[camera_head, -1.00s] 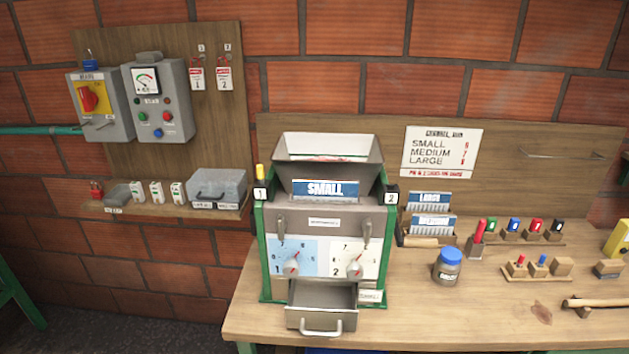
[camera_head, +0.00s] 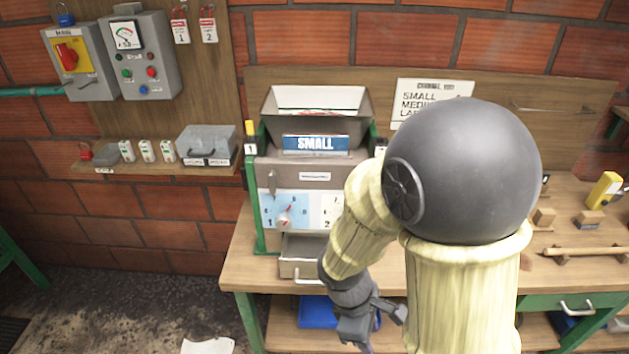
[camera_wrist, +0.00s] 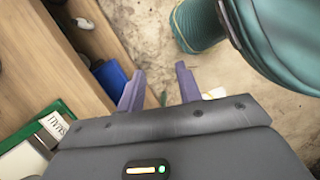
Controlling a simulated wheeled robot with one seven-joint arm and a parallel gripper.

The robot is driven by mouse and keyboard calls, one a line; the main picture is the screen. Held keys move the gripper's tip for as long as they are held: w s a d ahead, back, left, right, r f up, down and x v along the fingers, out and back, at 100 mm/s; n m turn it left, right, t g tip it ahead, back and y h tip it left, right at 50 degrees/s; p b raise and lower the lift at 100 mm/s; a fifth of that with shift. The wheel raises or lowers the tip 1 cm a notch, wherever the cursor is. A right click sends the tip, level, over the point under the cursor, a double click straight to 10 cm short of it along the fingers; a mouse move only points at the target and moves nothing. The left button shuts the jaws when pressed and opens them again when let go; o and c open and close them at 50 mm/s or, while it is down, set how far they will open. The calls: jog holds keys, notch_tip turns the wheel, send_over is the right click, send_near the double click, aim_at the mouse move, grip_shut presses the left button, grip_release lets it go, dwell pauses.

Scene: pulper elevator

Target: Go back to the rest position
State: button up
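My gripper (camera_head: 368,343) hangs low in front of the bench in the head view, below the machine's open drawer. In the wrist view my gripper (camera_wrist: 160,88) shows two purple fingers spread apart with nothing between them, over the floor. The machine (camera_head: 298,177) has a grey hopper on top, a blue "SMALL" card on its front and a dial on a blue panel. My arm hides its right side and the second dial. The drawer (camera_head: 298,270) is pulled out and looks empty.
The wooden bench (camera_head: 240,270) lies close beyond my gripper, with a blue bin (camera_head: 318,312) on its lower shelf. A switch panel (camera_head: 140,55) hangs on the wall at left. A sheet of paper (camera_head: 207,346) lies on the floor. The floor at left is mostly clear.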

jog(key=w+d+r+m+t+y, duration=0.3)
jog(key=r+m, duration=0.3)
jog(key=m, duration=0.8)
jog(key=shift+w+d+r+t+y+p, duration=0.3)
jog(key=shift+w+d+t, duration=0.1)
jog(key=shift+w+d, duration=0.4)
jog(key=shift+s+d, duration=0.1)
dwell(0.8)
